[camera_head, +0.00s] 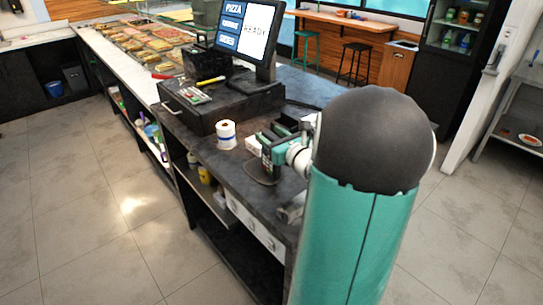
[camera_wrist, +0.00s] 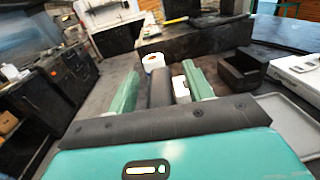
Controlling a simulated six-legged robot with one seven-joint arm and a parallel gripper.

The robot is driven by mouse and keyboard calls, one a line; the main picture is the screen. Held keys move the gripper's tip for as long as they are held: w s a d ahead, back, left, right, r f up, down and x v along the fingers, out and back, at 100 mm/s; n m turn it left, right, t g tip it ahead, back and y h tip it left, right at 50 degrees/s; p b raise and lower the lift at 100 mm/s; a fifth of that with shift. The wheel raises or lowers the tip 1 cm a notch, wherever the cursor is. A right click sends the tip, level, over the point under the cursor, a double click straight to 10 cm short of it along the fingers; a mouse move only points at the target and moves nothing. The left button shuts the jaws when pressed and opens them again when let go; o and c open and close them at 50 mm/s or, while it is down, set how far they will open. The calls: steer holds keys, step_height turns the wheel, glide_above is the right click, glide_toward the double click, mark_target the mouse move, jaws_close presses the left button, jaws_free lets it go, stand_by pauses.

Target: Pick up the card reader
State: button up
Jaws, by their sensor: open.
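My gripper (camera_head: 270,150) is open and low over the dark counter, at the near end beside the white roll. In the wrist view, its two green fingers (camera_wrist: 160,76) stand apart on either side of a dark upright block (camera_wrist: 160,88). This block may be the card reader, but its face does not show and I cannot tell if the fingers touch it. In the head view, my gripper largely hides that spot. A small keypad (camera_head: 190,95) with coloured keys lies on the black cash drawer farther back.
A white roll (camera_head: 226,134) stands left of my gripper, and a black open box (camera_wrist: 243,70) stands to the right in the wrist view. A black drawer unit (camera_head: 222,108) with a ready-screen monitor (camera_head: 246,38) is behind. The tiled floor at left is clear.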

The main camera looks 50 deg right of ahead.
jaws_close()
steer(key=shift+r, duration=0.1)
